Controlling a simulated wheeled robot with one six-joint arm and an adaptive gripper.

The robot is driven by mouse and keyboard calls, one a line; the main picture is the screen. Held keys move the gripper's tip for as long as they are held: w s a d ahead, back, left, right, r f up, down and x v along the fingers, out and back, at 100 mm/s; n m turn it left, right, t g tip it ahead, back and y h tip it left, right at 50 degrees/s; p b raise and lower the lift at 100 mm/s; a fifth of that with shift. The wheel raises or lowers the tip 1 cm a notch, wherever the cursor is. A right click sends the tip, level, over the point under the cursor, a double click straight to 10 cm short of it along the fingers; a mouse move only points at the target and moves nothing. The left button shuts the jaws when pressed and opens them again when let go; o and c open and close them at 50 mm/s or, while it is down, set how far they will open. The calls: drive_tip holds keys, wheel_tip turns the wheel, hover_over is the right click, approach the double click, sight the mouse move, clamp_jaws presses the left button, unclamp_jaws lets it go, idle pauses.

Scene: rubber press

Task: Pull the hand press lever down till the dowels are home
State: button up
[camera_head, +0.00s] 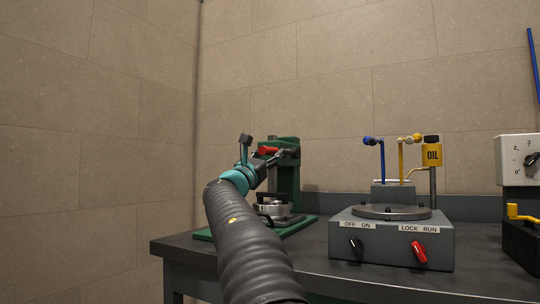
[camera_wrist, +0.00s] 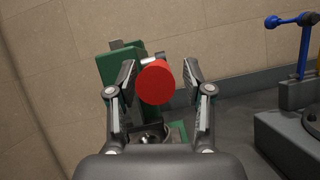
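The green hand press (camera_head: 288,172) stands at the left end of the bench; its green column (camera_wrist: 113,75) also shows in the wrist view. Its lever has a red handle (camera_head: 267,150), seen end-on as a red knob (camera_wrist: 157,84) in the wrist view. My gripper (camera_head: 268,158) is at the lever. In the wrist view its two fingers (camera_wrist: 160,72) stand open on either side of the red knob, with small gaps showing. A round metal part (camera_wrist: 150,137) sits low on the press, partly hidden by my gripper. I cannot make out the dowels.
A grey machine (camera_head: 390,242) with blue and yellow levers, an oil cup (camera_head: 432,155) and a red switch (camera_head: 419,252) stands right of the press. A white dial box (camera_head: 516,160) is at the far right. Tiled walls rise behind and left.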

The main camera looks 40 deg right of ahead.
drive_tip(key=v, duration=1.2)
idle(0.5)
